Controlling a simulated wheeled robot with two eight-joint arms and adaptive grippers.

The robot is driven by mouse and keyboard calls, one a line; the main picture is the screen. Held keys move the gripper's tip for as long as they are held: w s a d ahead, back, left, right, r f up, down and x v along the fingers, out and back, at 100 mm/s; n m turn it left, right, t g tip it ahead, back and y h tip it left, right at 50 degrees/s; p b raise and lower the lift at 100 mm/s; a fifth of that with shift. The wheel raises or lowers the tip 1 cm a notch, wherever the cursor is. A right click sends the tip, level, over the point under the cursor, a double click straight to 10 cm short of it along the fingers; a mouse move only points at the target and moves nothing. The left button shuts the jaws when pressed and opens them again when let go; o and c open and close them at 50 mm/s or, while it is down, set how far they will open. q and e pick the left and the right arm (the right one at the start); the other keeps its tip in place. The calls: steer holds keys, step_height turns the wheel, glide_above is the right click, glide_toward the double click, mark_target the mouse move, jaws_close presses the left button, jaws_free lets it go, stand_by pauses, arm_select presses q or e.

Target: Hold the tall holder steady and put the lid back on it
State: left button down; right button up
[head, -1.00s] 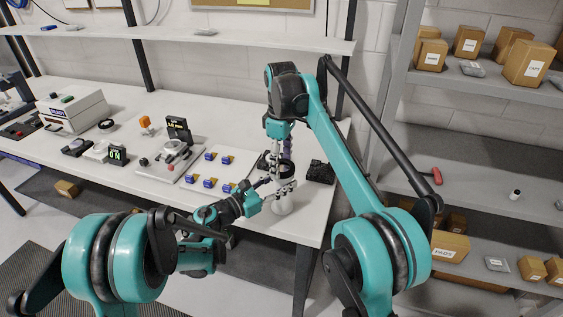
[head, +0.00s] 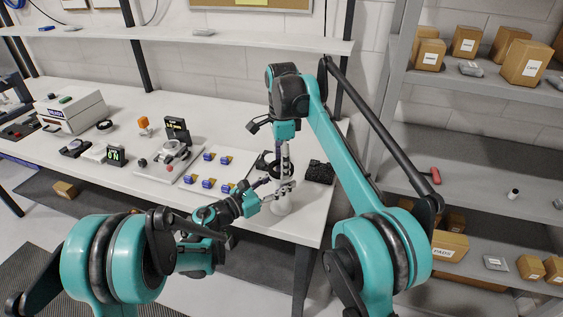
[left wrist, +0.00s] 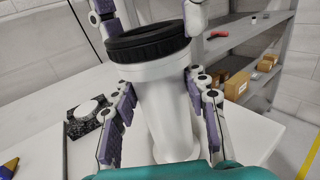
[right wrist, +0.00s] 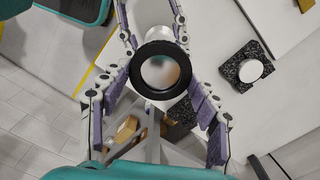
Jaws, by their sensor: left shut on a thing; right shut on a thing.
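The tall holder (left wrist: 168,115) is a white upright cylinder with a flared foot, near the table's front right corner; its foot also shows in the head view (head: 281,208). My left gripper (head: 274,192) is shut on its body from the side. A thick black ring-shaped lid (left wrist: 147,42) is at the holder's top. In the right wrist view the lid (right wrist: 135,76) surrounds a shiny round centre. My right gripper (head: 284,162) comes from above and is shut on the lid. I cannot tell whether the lid is fully seated.
A dark speckled block (right wrist: 236,75) with a white disc (right wrist: 250,71) lies beside the holder. A board with several blue-and-yellow parts (head: 222,172) and a small device (head: 174,152) stand to the left. A shelf with cardboard boxes (head: 450,244) is beyond the table's right edge.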

steer(key=m, duration=0.8)
steer(key=shift+s, duration=0.1)
steer(key=o, duration=1)
steer(key=shift+o, duration=0.2)
steer(key=shift+r, duration=2.25)
steer(key=shift+c, duration=0.3)
